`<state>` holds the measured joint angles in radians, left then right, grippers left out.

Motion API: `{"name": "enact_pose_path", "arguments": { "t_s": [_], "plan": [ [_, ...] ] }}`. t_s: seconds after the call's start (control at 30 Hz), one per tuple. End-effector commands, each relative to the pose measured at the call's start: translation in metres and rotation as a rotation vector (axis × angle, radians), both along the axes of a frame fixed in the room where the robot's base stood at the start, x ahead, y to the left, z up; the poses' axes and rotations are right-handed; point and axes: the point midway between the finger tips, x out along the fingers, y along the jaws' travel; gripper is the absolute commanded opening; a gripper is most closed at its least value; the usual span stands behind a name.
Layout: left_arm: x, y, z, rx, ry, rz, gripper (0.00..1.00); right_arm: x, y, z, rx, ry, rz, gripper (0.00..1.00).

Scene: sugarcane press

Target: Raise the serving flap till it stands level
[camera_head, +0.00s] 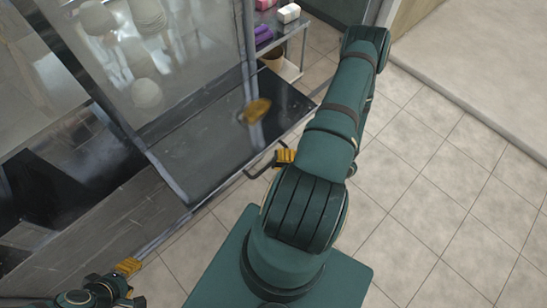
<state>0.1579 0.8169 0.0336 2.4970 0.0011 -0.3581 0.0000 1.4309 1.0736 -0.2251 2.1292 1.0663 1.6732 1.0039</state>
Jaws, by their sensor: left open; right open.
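The serving flap appears to be the dark glossy panel (205,140) along the front of the glass-sided stall, with a black bar handle (262,165) on its near edge. I cannot tell its exact tilt from this angle. My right gripper (286,156) shows its yellow fingers right beside the handle's right end; it is open, and my own arm hides most of it. Whether it touches the handle is unclear. My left gripper (129,267) is open and empty at the bottom left, apart from the flap, with yellow fingertips showing.
A glass pane (165,55) rises behind the flap, with pale rounded shapes showing in it. The tiled floor (440,190) at the right is clear.

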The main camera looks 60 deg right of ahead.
Motion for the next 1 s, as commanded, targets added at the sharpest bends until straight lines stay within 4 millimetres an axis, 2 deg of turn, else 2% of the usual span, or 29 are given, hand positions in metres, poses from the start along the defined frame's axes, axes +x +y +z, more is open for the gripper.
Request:
{"name": "enact_pose_path", "arguments": {
  "t_s": [0.3,0.5,0.7,1.0],
  "plan": [
    [0.000,0.000,0.000,0.000,0.000,0.000,0.47,-0.056,-0.031,-0.009,-0.001,0.001,-0.002,0.41],
    [0.000,0.000,0.000,0.000,0.000,0.000,0.47,-0.081,-0.046,-0.012,-0.001,-0.001,-0.001,0.41],
    [0.000,0.000,0.000,0.000,0.000,0.000,0.47,-0.090,-0.051,-0.012,0.002,-0.001,0.001,0.41],
    [0.000,0.000,0.000,0.000,0.000,0.000,0.47,-0.090,-0.051,-0.013,0.002,-0.001,0.001,0.41]
  ]
}}
